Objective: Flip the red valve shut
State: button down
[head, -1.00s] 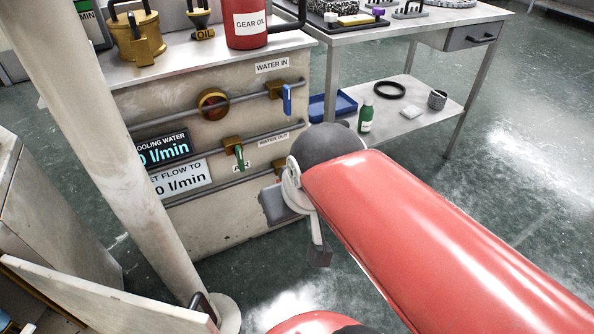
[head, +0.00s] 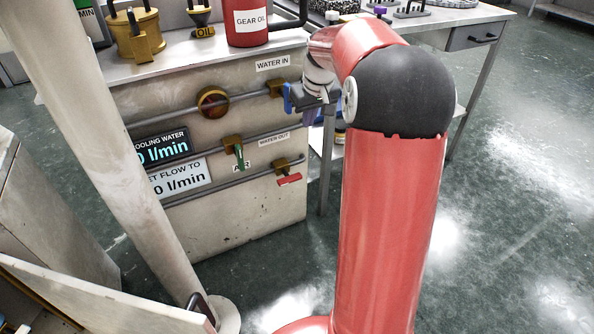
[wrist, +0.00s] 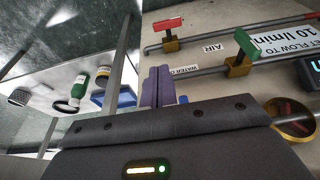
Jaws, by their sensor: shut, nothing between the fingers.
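The red valve (head: 289,180) sits on the lowest pipe of the machine's side panel, below the WATER OUT label. Its red handle lies roughly along the pipe; it also shows in the wrist view (wrist: 168,24), at the top. My gripper (wrist: 158,86) is shut and empty, its fingers side by side in the wrist view. In the head view my gripper is near the blue valve (head: 287,98), above and apart from the red valve. The fingertips are hard to make out there, and I cannot tell whether they touch the blue handle.
A green valve (head: 239,155) on the middle pipe has its handle across the pipe. A cooling water display (head: 162,148) shows 0 l/min in its visible part. A pale column (head: 110,150) stands at left. A table with a lower shelf is behind my arm.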

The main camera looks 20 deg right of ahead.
aim_at(297, 177)
jog(key=x, duration=0.7)
jog(key=b+x, duration=0.1)
jog(key=x, duration=0.7)
jog(key=s+x, duration=0.1)
jog(key=x, duration=0.6)
jog(key=shift+w+f, duration=0.1)
jog(key=shift+f, duration=0.95)
